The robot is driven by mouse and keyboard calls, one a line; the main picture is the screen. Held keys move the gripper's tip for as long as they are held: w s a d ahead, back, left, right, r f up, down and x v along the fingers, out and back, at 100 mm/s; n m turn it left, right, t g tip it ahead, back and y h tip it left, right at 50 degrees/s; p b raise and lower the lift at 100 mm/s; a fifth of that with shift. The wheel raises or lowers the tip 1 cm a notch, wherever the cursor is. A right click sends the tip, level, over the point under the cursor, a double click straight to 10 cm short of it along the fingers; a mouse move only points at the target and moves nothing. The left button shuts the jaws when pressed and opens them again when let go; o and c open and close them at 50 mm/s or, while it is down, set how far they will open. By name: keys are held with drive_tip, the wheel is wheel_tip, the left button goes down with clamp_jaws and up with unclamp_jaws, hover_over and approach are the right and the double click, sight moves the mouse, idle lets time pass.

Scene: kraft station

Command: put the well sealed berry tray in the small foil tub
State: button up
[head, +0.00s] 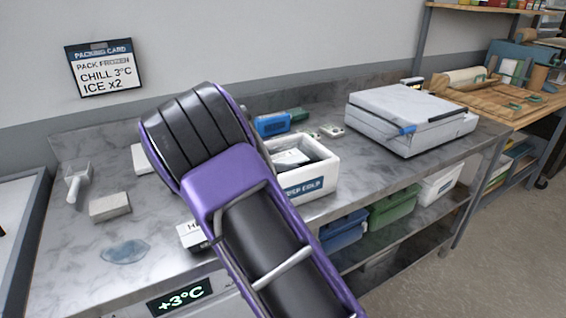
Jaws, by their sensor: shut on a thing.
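My purple and black arm crosses the middle of the head view, and its far end hides part of the steel bench. My gripper's fingers do not show; the arm covers that area. I cannot make out a berry tray or a small foil tub anywhere in this view. A white foam box (318,180) with a blue label stands just right of my arm, open at the top. Pale and dark contents show inside it, too small to tell. A small white box (190,235) with dark letters is partly hidden behind my arm.
The steel bench (75,235) holds a white scoop (77,182), a grey block (109,206) and a bluish wet-looking patch (125,251) at left. A blue item (272,125) lies behind the foam box. A large white lidded machine (410,115) stands right. Bins sit on the shelf below.

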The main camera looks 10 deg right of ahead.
drive_tip(key=shift+s+f+b, duration=0.15)
drive_tip(key=shift+f+b, duration=0.15)
drive_tip(key=shift+f, duration=0.25)
drive_tip(key=o, duration=1.1)
drive_tip(key=shift+c, duration=0.2)
drive_tip(key=shift+o, duration=0.7)
drive_tip(key=shift+f, duration=0.2)
drive_tip(key=r+p, duration=0.1)
drive_tip(key=p, duration=0.1)
drive_tip(key=shift+r+p, duration=0.4)
drive_tip(key=v, duration=1.2)
drive_tip(key=shift+r+b, duration=0.15)
drive_tip(key=shift+b, duration=0.25)
